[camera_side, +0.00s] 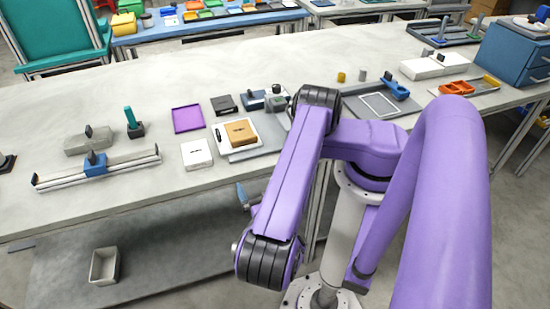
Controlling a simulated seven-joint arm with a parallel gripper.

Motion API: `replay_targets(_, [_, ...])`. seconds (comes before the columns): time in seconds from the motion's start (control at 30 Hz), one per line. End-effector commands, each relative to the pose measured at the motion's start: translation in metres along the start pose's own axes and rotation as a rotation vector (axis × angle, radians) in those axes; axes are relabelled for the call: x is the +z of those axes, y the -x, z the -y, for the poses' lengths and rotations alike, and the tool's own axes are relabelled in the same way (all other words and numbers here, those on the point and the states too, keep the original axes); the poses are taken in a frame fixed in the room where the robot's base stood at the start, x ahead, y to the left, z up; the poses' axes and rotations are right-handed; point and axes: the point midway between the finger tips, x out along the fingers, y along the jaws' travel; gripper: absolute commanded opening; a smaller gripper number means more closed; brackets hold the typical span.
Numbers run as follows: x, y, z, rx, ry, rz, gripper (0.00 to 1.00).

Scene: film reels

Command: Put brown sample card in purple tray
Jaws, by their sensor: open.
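The brown sample card (240,133) lies on top of a white card or board (222,137) near the middle of the workbench. It has a small dark mark on its face. The purple tray (187,118) is a shallow square to the left of it and slightly farther back. The tray looks empty, and the card is outside it. My purple arm stands to the right of the card, and I cannot make out my gripper in this view.
A white box (197,154) sits in front of the tray, and a black item (224,105) behind the card. A grey device (275,100) stands close to my arm. A blue-carriage rail (95,166) lies at left. Bare bench surrounds the tray's left side.

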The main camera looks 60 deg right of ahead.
Motion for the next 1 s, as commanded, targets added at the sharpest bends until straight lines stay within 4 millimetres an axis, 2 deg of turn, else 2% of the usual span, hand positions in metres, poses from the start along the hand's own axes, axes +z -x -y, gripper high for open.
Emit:
replay_targets(0.13, [0.031,0.022,0.028,-0.047,0.049,0.315,1.0])
replay_targets(0.23, [0.049,0.049,0.05,-0.116,0.105,0.565,1.0])
replay_targets(0.33, [0.054,0.081,0.07,-0.208,0.167,0.792,1.0])
replay_targets(0.43, [0.048,0.115,0.085,-0.321,0.237,0.994,1.0])
replay_targets(0.57, [0.023,0.155,0.095,-0.498,0.345,1.207,1.0])
replay_targets(0.7, [-0.017,0.186,0.093,-0.715,0.482,1.366,1.0])
replay_targets(0.87, [-0.071,0.202,0.074,-0.973,0.672,1.441,1.0])
replay_targets(1.0, [-0.116,0.196,0.045,-1.174,0.859,1.411,1.0])
